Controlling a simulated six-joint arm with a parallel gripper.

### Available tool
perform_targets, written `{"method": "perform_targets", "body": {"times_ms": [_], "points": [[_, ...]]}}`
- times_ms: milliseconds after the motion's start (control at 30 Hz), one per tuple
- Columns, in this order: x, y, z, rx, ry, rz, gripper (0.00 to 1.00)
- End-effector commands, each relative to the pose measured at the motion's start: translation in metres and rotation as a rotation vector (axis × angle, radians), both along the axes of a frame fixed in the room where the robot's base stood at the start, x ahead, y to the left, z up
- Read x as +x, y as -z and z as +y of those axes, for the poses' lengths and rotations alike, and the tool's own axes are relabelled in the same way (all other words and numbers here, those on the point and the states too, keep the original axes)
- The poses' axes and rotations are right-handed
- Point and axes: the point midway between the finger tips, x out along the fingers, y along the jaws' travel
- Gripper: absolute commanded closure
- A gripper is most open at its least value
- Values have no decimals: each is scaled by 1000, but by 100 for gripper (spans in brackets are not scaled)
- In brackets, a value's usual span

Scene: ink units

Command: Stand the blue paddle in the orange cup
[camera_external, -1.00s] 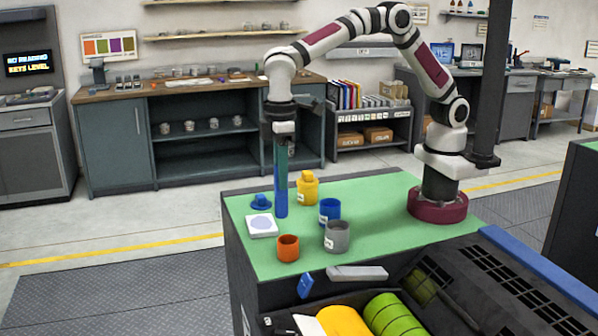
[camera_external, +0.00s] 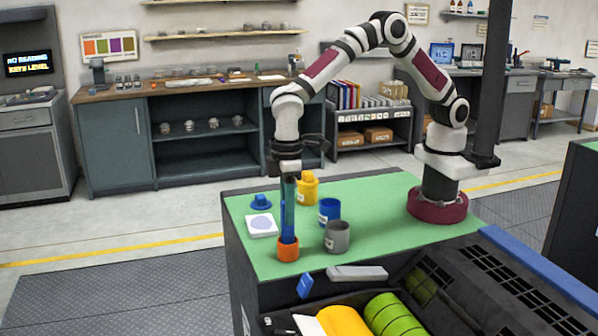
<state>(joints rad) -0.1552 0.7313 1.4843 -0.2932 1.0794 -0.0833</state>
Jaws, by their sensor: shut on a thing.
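The blue paddle (camera_external: 287,222) hangs upright below my gripper (camera_external: 287,174), which is shut on its upper end. The orange cup (camera_external: 288,252) stands near the front left of the green table top. The paddle's lower end is at the cup's mouth and looks to be inside it; the cup's wall hides the tip, so I cannot tell if it touches the bottom.
A grey cup (camera_external: 337,237) and a blue cup (camera_external: 329,209) stand to the right. A yellow container (camera_external: 307,188) is behind. A blue lid-like piece (camera_external: 261,202) and a white pad with a round disc (camera_external: 262,226) lie to the left. The green top (camera_external: 385,208) is clear at centre right.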

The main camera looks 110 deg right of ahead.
Motion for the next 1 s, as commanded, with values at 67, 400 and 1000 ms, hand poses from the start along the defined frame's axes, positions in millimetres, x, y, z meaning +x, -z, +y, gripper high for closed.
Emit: {"method": "perform_targets", "body": {"times_ms": [67,400,1000], "points": [[0,0,0,0,0,0,100],[0,0,0,0,0,0,38],[1,-98,0,1,0,-6,38]]}}
